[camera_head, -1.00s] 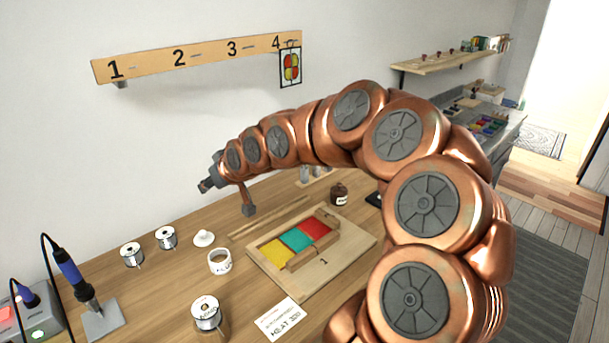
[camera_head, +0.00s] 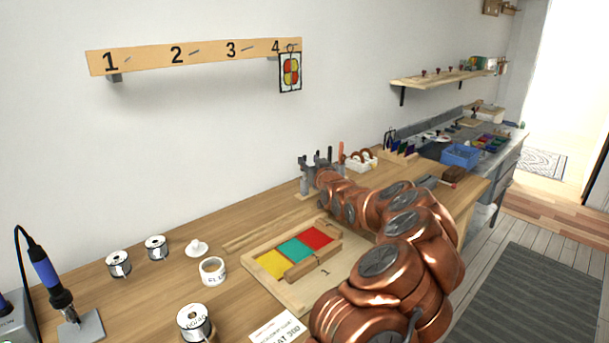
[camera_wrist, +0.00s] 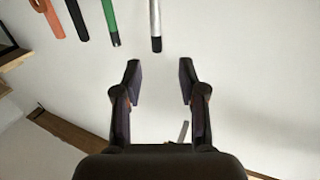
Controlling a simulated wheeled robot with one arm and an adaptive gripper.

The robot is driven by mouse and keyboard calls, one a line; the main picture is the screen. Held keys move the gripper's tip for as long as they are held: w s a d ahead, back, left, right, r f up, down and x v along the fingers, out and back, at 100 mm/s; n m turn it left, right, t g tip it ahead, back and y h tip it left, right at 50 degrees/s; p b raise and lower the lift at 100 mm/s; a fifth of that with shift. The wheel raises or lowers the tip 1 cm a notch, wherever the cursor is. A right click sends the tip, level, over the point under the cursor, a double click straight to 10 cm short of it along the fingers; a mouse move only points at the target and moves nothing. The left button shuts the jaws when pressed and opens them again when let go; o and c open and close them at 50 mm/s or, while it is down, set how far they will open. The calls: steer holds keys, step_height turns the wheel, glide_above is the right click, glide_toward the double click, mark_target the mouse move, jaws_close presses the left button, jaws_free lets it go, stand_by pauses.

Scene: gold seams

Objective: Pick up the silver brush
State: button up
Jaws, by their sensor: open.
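A slim silver handle (camera_wrist: 155,22), which looks like the silver brush, shows at the top of the wrist view, with its far part cut off by the frame edge. My gripper (camera_wrist: 160,68) is open and empty, its two fingertips just below the silver handle's end and spread to either side of its line. No contact shows. In the head view my gripper (camera_head: 316,163) is at the back of the bench by a group of upright tools. I cannot pick out the silver brush there.
Left of the silver handle are a green handle (camera_wrist: 110,22), a dark handle (camera_wrist: 76,18) and an orange tool (camera_wrist: 48,16). On the bench, a wooden board (camera_head: 345,262) holds coloured panels. A blue bin (camera_head: 460,155) stands farther right.

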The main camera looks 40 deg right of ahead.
mark_target(305, 157)
steer(key=shift+f+p+x, duration=0.15)
steer(key=shift+p+x, duration=0.2)
steer(key=shift+x, duration=0.65)
steer(key=shift+f+p+x, duration=0.2)
steer(key=shift+p+x, duration=0.15)
steer(key=shift+x, duration=1.7)
steer(key=shift+s+d, duration=0.1)
steer(key=shift+c, duration=0.3)
jaws_close()
